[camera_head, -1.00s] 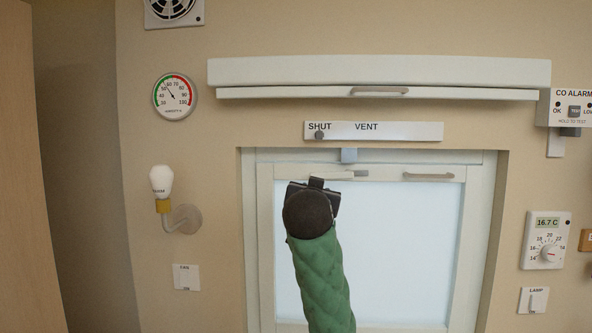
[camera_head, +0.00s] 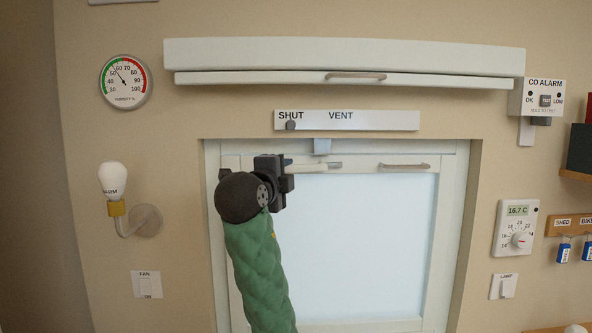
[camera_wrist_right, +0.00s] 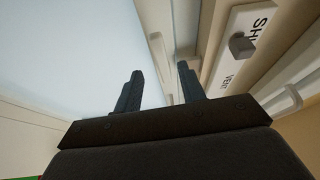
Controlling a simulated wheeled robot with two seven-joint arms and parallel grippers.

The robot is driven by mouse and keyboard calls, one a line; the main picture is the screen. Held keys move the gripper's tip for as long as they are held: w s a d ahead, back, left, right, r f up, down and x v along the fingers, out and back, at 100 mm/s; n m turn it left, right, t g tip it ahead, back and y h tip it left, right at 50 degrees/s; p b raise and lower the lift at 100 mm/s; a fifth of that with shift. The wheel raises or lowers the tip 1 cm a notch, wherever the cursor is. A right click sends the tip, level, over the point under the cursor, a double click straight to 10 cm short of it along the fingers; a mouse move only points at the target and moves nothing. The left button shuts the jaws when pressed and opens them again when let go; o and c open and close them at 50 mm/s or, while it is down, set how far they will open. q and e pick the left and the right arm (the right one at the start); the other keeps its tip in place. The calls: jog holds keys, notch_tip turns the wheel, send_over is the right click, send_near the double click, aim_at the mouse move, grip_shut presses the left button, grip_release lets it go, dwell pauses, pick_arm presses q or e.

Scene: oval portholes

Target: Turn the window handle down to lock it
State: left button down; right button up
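The white-framed window (camera_head: 365,240) is closed in its recess in the head view. My right gripper (camera_head: 288,166), on a green-sleeved arm, is at the handle's left side. In the right wrist view my right gripper's (camera_wrist_right: 160,68) two dark fingers stand apart with nothing clearly held between them. A pale bar (camera_wrist_right: 160,55) shows beyond the fingers; I cannot tell whether it is the handle. Contact is unclear. My left gripper is not in view.
A lamp (camera_head: 113,182) sticks out at left, a thermostat (camera_head: 515,228) at right.

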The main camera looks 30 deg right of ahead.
aim_at(297, 169)
jog(key=shift+r+p+x, duration=0.25)
jog(key=shift+p+x, duration=0.7)
jog(key=shift+x, duration=0.3)
jog(key=p+x, duration=0.2)
jog(key=x, duration=0.1)
jog(key=shift+d+f, duration=0.1)
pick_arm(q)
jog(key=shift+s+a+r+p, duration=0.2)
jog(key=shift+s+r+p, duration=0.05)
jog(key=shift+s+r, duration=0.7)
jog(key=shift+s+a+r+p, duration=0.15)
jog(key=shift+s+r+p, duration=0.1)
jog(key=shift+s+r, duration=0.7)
pick_arm(e)
jog(key=shift+x, duration=1)
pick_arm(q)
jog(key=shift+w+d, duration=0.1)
pick_arm(e)
jog(key=shift+f, duration=0.15)
grip_shut()
